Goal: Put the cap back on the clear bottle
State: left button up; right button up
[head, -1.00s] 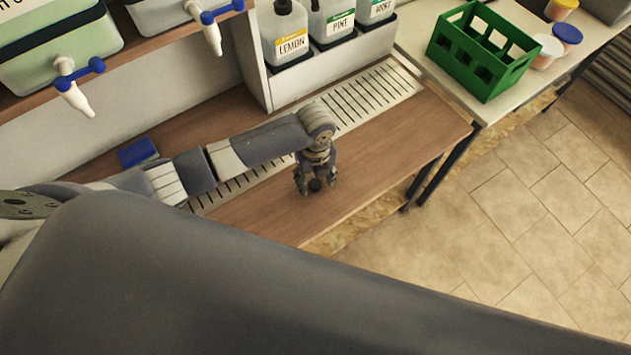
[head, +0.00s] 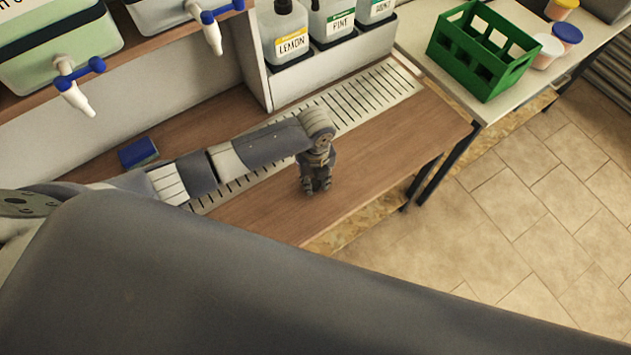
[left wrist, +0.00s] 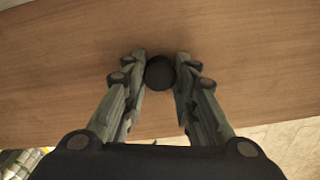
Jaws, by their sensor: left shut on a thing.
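The black round cap (left wrist: 160,72) is between the fingertips of my left gripper (left wrist: 161,80) in the left wrist view, low over the wooden counter. In the head view my left gripper (head: 316,188) points down at the counter's front part, shut on the cap, which the fingers mostly hide there. I cannot make out a separate clear bottle without a cap in either view. My right gripper is not in view.
Labelled bottles, one reading LEMON (head: 289,42), stand in a holder behind the slotted drain strip (head: 365,102). A blue sponge (head: 138,152) lies at the left. A green crate (head: 483,50) and lidded tubs (head: 566,38) stand on the side table. The counter right of my gripper is clear.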

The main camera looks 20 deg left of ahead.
aim_at(316, 182)
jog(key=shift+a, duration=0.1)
pick_arm(q)
jog(key=shift+r, duration=0.5)
notch_tip(316, 182, up, 2)
jog(key=shift+w+r+b, duration=0.1)
jog(key=shift+r+b, duration=0.15)
jog(key=shift+b, duration=0.2)
jog(key=s, duration=0.5)
jog(key=s+r+b, duration=0.1)
jog(key=s, duration=1)
jog(key=shift+s+d+r+b, duration=0.1)
jog(key=shift+d+r+b, duration=0.15)
jog(key=shift+b, duration=0.05)
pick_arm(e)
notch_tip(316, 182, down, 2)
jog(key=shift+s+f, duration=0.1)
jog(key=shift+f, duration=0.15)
